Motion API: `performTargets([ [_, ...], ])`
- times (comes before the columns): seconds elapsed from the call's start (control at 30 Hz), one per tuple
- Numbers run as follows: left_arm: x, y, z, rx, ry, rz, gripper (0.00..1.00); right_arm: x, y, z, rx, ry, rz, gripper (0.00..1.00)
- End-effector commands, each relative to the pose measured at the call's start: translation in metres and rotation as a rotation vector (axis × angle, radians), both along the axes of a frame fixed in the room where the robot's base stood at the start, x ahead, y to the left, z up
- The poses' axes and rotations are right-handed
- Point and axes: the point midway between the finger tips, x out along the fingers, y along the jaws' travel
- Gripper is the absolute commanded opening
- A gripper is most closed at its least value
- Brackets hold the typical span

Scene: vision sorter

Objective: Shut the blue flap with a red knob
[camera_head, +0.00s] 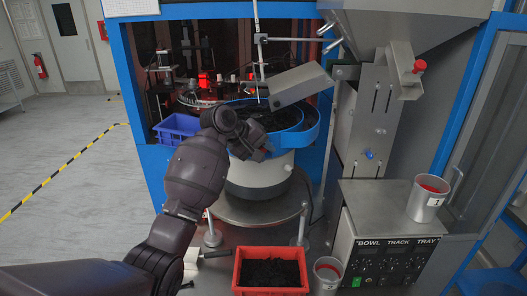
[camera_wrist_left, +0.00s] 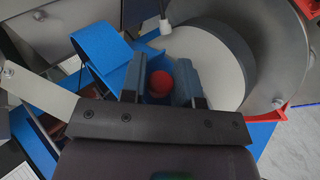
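My left gripper (camera_head: 262,150) is at the front of the blue-rimmed bowl (camera_head: 302,137), and my arm hides part of that area. In the left wrist view a round red knob (camera_wrist_left: 159,83) lies between the two fingers of my left gripper (camera_wrist_left: 161,80). The fingers are apart, one on each side of the knob; whether they touch it I cannot tell. A blue curved panel (camera_wrist_left: 100,47) shows beyond the left finger. The flap's own outline is mostly hidden behind the gripper, so its angle is unclear. My right gripper is not in view.
A grey chute (camera_head: 301,84) overhangs the bowl. A blue bin (camera_head: 176,129) stands at left, a red tray of dark parts (camera_head: 270,289) in front. A control box (camera_head: 395,225) carries a metal cup (camera_head: 426,202). Another red knob (camera_head: 419,66) is on the hopper.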

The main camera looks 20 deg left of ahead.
Motion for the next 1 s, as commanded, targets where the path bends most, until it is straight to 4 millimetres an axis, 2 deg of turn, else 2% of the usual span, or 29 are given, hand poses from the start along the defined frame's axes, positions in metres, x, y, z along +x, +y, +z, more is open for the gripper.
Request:
performTargets([
  [0.03, 0.0, 0.0, 0.001, 0.001, -0.001, 0.0, 0.37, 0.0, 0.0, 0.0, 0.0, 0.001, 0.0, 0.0],
  [0.13, 0.0, 0.0, 0.0, 0.001, -0.001, -0.001, 0.5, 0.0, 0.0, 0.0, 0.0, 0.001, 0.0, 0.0],
  [0.53, -0.004, 0.005, 0.006, 0.0, -0.002, 0.001, 0.5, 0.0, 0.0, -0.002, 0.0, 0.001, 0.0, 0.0],
  [1.0, -0.044, 0.046, 0.059, 0.003, -0.002, 0.0, 0.5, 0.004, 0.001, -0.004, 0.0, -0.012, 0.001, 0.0],
])
